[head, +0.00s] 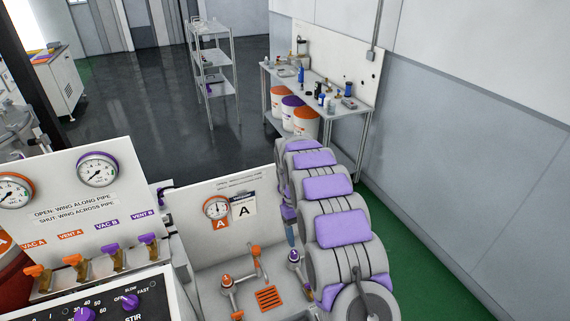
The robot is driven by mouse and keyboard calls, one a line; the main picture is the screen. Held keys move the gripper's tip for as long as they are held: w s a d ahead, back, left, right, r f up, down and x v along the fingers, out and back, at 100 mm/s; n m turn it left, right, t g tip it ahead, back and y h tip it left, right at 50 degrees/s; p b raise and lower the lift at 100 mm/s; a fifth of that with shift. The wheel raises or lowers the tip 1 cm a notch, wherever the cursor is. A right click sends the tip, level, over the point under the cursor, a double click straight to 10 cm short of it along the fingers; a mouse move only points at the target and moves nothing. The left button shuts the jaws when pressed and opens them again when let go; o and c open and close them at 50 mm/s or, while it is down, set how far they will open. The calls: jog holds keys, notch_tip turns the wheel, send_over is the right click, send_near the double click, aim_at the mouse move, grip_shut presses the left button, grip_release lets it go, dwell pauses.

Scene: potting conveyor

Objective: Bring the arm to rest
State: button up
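My arm, grey rounded links with purple pads, fills the lower middle right of the head view. It stretches from the bottom edge up toward the workbench. I cannot make out my gripper or its fingertips in this view. A small bluish part (290,235) shows at the left side of the arm, partly hidden, and I cannot tell what it is.
Left of the arm is a white station panel (75,200) with gauges, valves and a stir control box (105,305). A tray with orange and purple taps (265,270) lies close beside the arm. Beyond stand a bench (335,110), buckets (305,122) and a shelf cart (213,65). Dark floor (140,100) is clear.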

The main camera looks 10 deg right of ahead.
jog(key=shift+r, duration=0.15)
jog(key=s+d+r+m+t+b, duration=0.1)
jog(key=s+d+r+m, duration=0.1)
jog(key=s+r, duration=1.35)
jog(key=s+f+m+t+y+b, duration=0.1)
jog(key=s+b, duration=0.1)
jog(key=s, duration=2.3)
jog(key=shift+s+d+f+m+t, duration=0.25)
jog(key=shift+s+d+m+t, duration=0.05)
jog(key=shift+s, duration=0.1)
jog(key=shift+c, duration=0.2)
